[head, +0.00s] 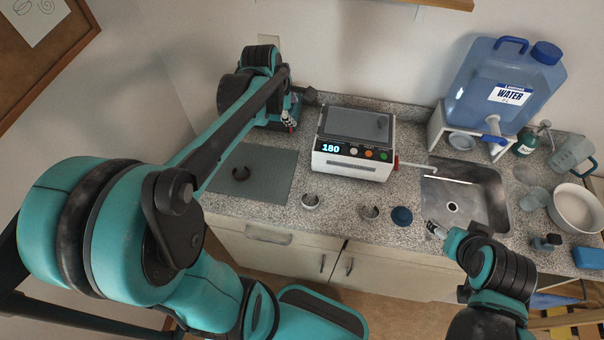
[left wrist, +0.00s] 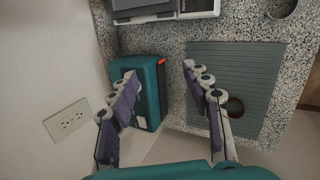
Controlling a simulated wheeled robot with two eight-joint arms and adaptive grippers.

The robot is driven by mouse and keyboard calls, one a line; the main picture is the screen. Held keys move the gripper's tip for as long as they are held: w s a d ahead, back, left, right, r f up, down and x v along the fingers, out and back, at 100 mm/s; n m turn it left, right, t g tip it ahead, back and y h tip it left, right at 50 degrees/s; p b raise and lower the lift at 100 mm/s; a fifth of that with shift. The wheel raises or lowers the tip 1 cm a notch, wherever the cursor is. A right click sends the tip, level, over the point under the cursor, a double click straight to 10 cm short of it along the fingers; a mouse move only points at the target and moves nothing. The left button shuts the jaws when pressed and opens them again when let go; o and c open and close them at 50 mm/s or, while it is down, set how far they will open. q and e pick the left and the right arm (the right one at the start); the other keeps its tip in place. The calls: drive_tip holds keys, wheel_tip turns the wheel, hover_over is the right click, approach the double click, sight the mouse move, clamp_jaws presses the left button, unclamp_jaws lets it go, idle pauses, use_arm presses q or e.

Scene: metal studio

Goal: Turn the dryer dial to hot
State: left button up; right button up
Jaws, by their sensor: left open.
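In the left wrist view a teal box (left wrist: 150,108) with a dark edge and a small red mark stands by the wall. I cannot tell for sure that it is the dryer, and no dial shows clearly. My left gripper (left wrist: 158,72) is open and empty, its two fingers apart over the box. In the head view the left gripper (head: 288,122) is at the back left of the counter, mostly hidden by its wrist. My right gripper (head: 434,228) is over the counter's front edge near the sink; its jaw state is unclear.
A white machine (head: 352,163) displaying 180 stands right of my left gripper, near a grey mat (head: 262,185) with a dark ring. Several small items line the front edge. A sink (head: 484,191), water jug (head: 507,85) and white bowl (head: 577,207) are at right. A wall outlet (left wrist: 68,119) is at left.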

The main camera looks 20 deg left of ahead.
use_arm(q)
drive_tip(key=s+d+f+m+b, duration=0.3)
drive_tip(key=s+m, duration=0.3)
drive_tip(key=m, duration=0.2)
drive_tip(key=s+d+f+m+t+b, duration=0.1)
drive_tip(key=s+d+f+m+b, duration=0.2)
drive_tip(key=s+d+m, duration=0.3)
drive_tip(key=shift+s+d+f+m+b, duration=0.15)
drive_tip(key=shift+s+m+b, duration=0.3)
drive_tip(key=shift+m, duration=0.65)
drive_tip(key=s+f+m, duration=0.1)
drive_tip(key=m, duration=0.1)
drive_tip(key=s+d+f+m+b, duration=0.1)
drive_tip(key=m, duration=0.1)
drive_tip(key=s+d+f+m+t, duration=0.1)
drive_tip(key=s, duration=0.1)
drive_tip(key=shift+f+m, duration=0.1)
drive_tip(key=shift+m, duration=0.3)
idle(0.3)
